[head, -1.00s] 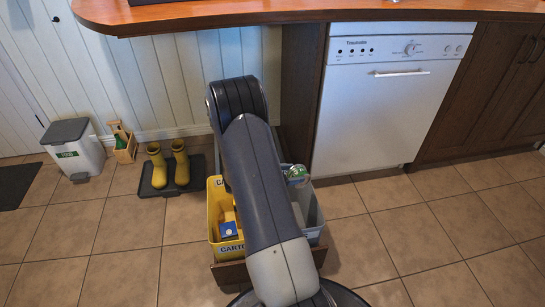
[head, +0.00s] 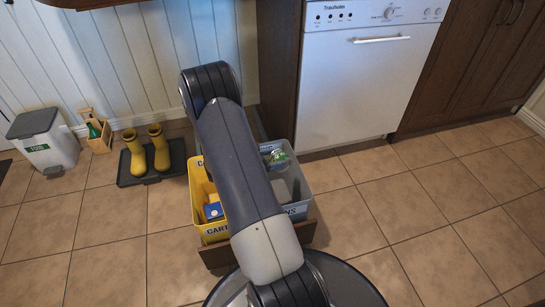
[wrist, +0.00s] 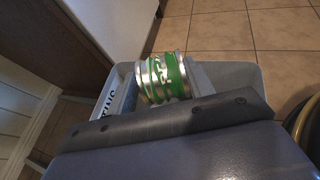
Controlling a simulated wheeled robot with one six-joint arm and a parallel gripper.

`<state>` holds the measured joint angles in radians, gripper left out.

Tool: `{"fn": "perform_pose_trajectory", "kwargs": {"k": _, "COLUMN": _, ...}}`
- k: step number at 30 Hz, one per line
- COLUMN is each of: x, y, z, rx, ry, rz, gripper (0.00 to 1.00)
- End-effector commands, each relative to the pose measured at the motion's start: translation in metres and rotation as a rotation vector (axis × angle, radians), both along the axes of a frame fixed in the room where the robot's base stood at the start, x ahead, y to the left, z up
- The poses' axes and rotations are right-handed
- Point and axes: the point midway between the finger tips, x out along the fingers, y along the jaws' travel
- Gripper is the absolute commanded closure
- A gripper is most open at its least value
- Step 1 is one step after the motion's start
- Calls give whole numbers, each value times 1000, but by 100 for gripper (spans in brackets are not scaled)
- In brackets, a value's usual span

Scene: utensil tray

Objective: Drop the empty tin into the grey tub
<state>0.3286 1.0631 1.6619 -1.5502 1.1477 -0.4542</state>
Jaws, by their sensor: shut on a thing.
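The empty tin (head: 278,158), silver with a green label, shows at the grey tub's far end in the head view, beside my arm. In the wrist view the tin (wrist: 166,78) lies on its side between the grey fingers of my gripper (wrist: 163,84), which is shut on it. The grey tub (head: 304,183) stands in a pulled-out drawer, right of a yellow tub. In the wrist view the tub's rim (wrist: 235,66) shows around and behind the tin. The tin appears over the opening; its exact height is unclear. My arm hides the gripper in the head view.
A white dishwasher (head: 360,85) and dark cabinets stand behind right. Yellow boots (head: 160,148) on a dark tray and a white bin (head: 45,145) stand left. The tiled floor right is clear.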

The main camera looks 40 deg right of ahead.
Motion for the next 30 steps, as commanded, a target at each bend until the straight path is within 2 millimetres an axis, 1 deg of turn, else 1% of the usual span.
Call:
{"fn": "perform_pose_trajectory", "kwargs": {"k": 1, "x": 0, "y": 0, "z": 1, "rx": 0, "ry": 0, "rz": 0, "gripper": 76}}
{"fn": "perform_pose_trajectory", "kwargs": {"k": 2, "x": 0, "y": 0, "z": 1, "rx": 0, "ry": 0, "rz": 0, "gripper": 49}}
{"fn": "perform_pose_trajectory", "kwargs": {"k": 11, "x": 0, "y": 0, "z": 1, "rx": 0, "ry": 0, "rz": 0, "gripper": 25}}
{"fn": "perform_pose_trajectory", "kwargs": {"k": 17, "x": 0, "y": 0, "z": 1, "rx": 0, "ry": 0, "rz": 0, "gripper": 25}}
{"fn": "perform_pose_trajectory", "kwargs": {"k": 20, "x": 1, "y": 3, "z": 3, "rx": 0, "ry": -1, "rz": 2, "gripper": 25}}
{"fn": "perform_pose_trajectory", "kwargs": {"k": 23, "x": 4, "y": 14, "z": 9, "rx": 1, "ry": -1, "rz": 4, "gripper": 25}}
{"fn": "perform_pose_trajectory", "kwargs": {"k": 30, "x": 11, "y": 58, "z": 29, "rx": 0, "ry": -1, "rz": 5, "gripper": 25}}
